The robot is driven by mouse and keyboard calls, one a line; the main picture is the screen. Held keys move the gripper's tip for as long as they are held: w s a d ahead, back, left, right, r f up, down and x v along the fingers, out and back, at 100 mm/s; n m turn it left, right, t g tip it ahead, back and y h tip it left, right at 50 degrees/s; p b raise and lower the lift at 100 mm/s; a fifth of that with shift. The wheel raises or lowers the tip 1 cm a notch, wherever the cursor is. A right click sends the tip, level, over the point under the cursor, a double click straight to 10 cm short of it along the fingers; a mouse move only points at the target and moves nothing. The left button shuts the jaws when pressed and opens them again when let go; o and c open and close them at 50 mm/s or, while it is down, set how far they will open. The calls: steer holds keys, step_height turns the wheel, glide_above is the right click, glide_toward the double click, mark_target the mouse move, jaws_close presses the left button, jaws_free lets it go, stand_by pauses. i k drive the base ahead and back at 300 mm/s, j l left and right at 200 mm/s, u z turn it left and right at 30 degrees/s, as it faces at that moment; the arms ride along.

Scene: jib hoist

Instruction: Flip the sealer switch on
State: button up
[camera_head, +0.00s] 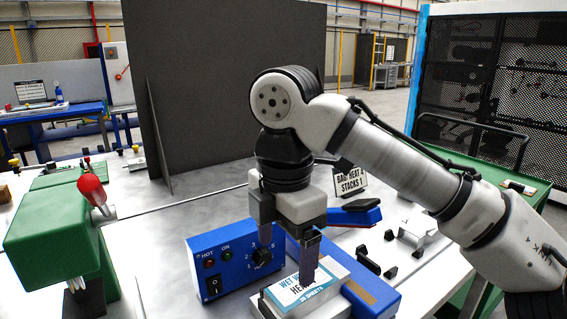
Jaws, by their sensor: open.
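The blue sealer (225,250) stands on the bench at the lower centre. Its front panel has a black rocker switch (214,285) at the lower left, two lamps marked HOT and ON above it, and a numbered black dial (261,257). I cannot tell which way the rocker is set or whether the lamps are lit. My gripper (286,262) is open and points down over the sealer, right of the switch and apart from it. One finger is in front of or above the dial area; the other overlaps a white and blue wipes packet (318,288).
A green machine with a red-knobbed lever (91,188) stands at left. A sign (351,184) reads "BAG: HEAT 4 STACKS 1". A blue and red lever part (355,216) is right of my gripper. Small black parts lie at right. A dark panel (225,80) rises behind.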

mark_target(214, 285)
steer(key=k, duration=0.85)
